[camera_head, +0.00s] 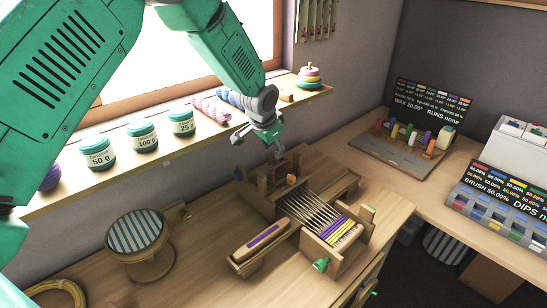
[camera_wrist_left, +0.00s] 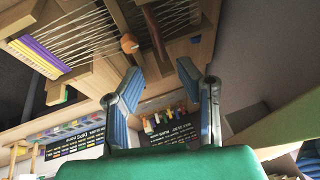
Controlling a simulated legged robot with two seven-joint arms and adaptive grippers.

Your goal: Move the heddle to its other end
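The small loom (camera_head: 322,246) stands on the wooden bench, with pale warp threads and a purple and yellow woven band at its near end. The heddle (camera_head: 280,170) appears to be the dark reddish bar with an orange-brown knob (camera_head: 291,179) at the loom's far end. In the left wrist view the knob (camera_wrist_left: 129,44) and the dark bar (camera_wrist_left: 154,32) show beyond the fingers. My left gripper (camera_head: 258,146) hangs above and behind the loom's far end. Its blue-padded fingers, in the left wrist view (camera_wrist_left: 160,84), are apart with nothing between them. My right gripper is not in view.
A shuttle (camera_head: 262,238) lies along the loom's left side. Jars (camera_head: 142,136) and yarn line the window shelf close behind my left arm. A peg board (camera_head: 408,141) and a dip display (camera_head: 500,200) stand right.

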